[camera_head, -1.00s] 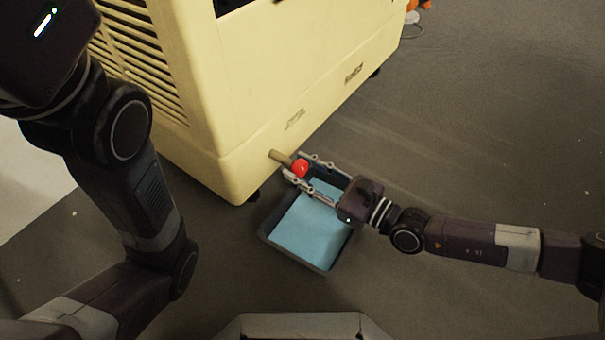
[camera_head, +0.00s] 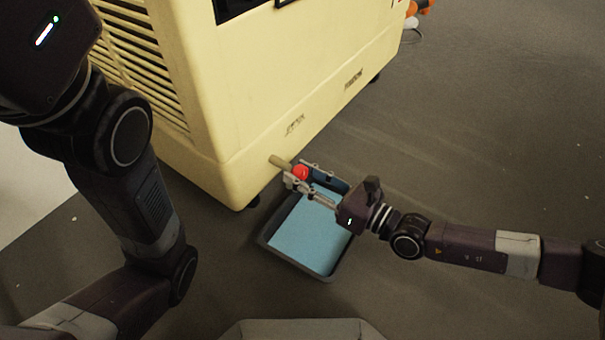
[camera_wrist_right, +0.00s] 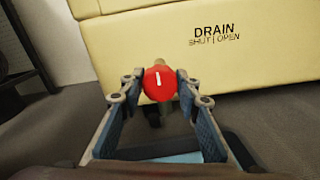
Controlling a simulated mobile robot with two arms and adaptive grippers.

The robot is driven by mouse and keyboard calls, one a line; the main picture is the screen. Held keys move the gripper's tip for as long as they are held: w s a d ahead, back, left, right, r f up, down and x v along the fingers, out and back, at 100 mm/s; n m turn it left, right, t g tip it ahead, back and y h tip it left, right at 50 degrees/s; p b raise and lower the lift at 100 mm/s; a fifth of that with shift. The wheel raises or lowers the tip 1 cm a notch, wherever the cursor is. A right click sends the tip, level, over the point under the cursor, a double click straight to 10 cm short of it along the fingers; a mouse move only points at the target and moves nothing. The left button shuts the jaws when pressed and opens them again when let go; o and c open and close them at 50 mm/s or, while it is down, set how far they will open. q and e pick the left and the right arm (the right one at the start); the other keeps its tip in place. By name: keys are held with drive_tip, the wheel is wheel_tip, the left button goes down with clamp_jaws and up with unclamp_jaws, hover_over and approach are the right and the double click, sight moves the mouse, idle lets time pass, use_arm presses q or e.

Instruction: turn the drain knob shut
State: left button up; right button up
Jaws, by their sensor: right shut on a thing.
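The red drain knob (camera_head: 301,173) sits on a brass-coloured pipe (camera_head: 281,162) at the lower edge of the cream machine (camera_head: 270,110). My right gripper (camera_head: 297,178) reaches in from the right and is shut on the knob, one finger on each side. In the right wrist view the knob (camera_wrist_right: 160,82) shows a white line, close to upright and slightly tilted, between the fingertips of the gripper (camera_wrist_right: 159,88). The label "DRAIN SHUT | OPEN" (camera_wrist_right: 213,34) is on the cream panel behind. My left arm shows at the left; its gripper is not in view.
A dark tray (camera_head: 265,240) holding light blue liquid stands on the floor below the pipe and under my right gripper. The grey floor (camera_head: 480,130) to the right is clear. An orange object (camera_head: 424,6) is at the top right.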

drive_tip(key=o, duration=1.2)
drive_tip(key=v, duration=1.2)
